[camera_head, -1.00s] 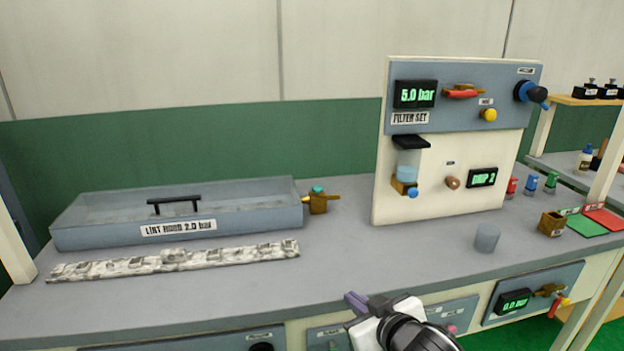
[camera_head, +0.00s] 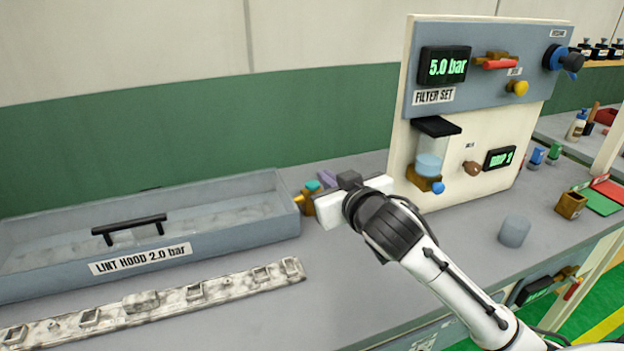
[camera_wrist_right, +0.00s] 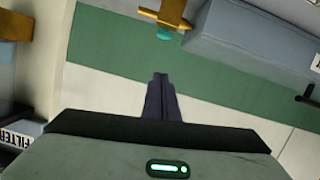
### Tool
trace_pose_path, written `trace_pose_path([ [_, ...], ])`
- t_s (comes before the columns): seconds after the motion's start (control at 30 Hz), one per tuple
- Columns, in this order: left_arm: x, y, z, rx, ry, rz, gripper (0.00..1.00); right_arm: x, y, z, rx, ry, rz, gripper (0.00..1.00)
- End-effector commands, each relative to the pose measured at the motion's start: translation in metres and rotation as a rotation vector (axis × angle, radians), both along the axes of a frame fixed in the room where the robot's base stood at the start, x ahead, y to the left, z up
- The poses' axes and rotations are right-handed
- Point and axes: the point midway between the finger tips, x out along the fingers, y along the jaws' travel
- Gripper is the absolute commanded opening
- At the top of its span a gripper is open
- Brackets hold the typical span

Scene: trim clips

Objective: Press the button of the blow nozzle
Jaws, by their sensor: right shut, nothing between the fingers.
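The blow nozzle is a small brass fitting with a teal button on top (camera_head: 312,186), mounted at the right end of the lint hood. In the right wrist view the nozzle (camera_wrist_right: 176,12) and its teal button (camera_wrist_right: 164,33) show at the top, ahead of the fingertips. My right gripper (camera_head: 326,178) is shut and empty, its purple fingers just right of the nozzle at about button height. Its fingers also show shut together in the wrist view (camera_wrist_right: 160,82), apart from the button there. In the head view the gripper hides part of the nozzle. My left gripper is not in view.
The lint hood (camera_head: 255,222), labelled 2.0 bar, fills the left. A dusty clip strip (camera_head: 165,304) lies before it. The filter panel (camera_head: 455,200), reading 5.0 bar, stands to the right. A grey cup (camera_head: 514,231) and brass block (camera_head: 570,205) sit on the bench (camera_head: 300,325).

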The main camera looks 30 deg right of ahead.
Motion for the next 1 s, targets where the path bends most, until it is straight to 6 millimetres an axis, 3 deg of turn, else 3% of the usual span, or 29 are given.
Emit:
trace_pose_path([
  [0.27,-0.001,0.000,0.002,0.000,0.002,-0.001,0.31,0.016,-0.005,-0.004,0.000,0.001,-0.001,0.00],
  [0.7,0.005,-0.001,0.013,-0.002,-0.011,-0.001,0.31,0.094,-0.027,-0.025,0.001,0.001,-0.001,0.00],
  [0.8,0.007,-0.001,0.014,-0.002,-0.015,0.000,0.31,0.092,-0.029,-0.045,0.000,0.006,0.001,0.00],
  [1.0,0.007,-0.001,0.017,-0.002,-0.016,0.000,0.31,0.091,-0.032,-0.063,-0.001,0.003,0.000,0.00],
])
